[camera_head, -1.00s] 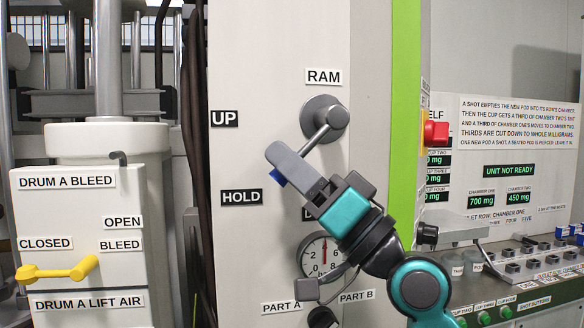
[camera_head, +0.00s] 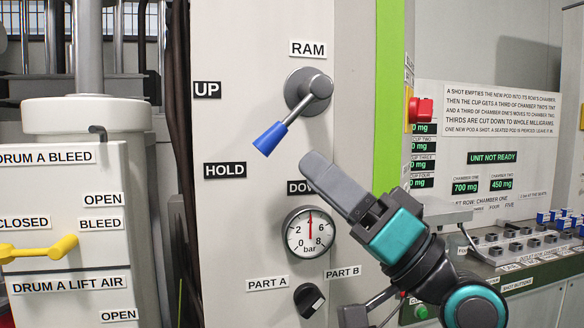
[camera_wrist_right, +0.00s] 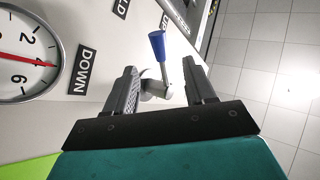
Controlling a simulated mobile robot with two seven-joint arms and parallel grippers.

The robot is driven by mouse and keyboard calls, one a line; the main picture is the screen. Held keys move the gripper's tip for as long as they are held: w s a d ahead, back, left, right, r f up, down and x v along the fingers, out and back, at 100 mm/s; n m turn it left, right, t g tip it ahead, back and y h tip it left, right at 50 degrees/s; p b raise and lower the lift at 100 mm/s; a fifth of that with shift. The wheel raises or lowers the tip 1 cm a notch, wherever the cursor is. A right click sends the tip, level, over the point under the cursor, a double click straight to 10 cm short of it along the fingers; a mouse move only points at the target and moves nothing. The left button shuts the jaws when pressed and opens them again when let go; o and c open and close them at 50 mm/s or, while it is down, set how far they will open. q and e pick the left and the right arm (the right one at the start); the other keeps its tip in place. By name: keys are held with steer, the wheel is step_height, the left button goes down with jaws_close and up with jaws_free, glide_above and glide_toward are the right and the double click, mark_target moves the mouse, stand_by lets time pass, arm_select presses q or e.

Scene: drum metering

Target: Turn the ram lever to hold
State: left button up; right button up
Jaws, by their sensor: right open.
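The ram lever (camera_head: 297,110) is a grey arm with a blue tip on a round grey hub under the RAM label. It points down and left, toward the HOLD label (camera_head: 225,170). The UP label (camera_head: 207,90) is left of the hub; the DOWN label (camera_head: 299,187) is below, partly covered by my gripper. My right gripper (camera_head: 312,165) is below and right of the blue tip, apart from it. In the right wrist view, its fingers are open, with the lever's blue tip (camera_wrist_right: 157,45) beyond the gap between them. My left gripper is not in view.
A pressure gauge (camera_head: 310,233) and a black knob (camera_head: 309,299) sit below the lever on the same panel. A red button (camera_head: 420,109) is to the right. The yellow drum bleed handle (camera_head: 40,249) is at the left.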

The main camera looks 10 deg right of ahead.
arm_select(q)
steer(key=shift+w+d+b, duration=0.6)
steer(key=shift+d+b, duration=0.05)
steer(key=shift+b, duration=0.1)
arm_select(e)
steer(key=v, duration=0.4)
steer(key=shift+s+d+f, duration=0.1)
steer(key=shift+s+d, duration=0.05)
steer(key=shift+s, duration=0.05)
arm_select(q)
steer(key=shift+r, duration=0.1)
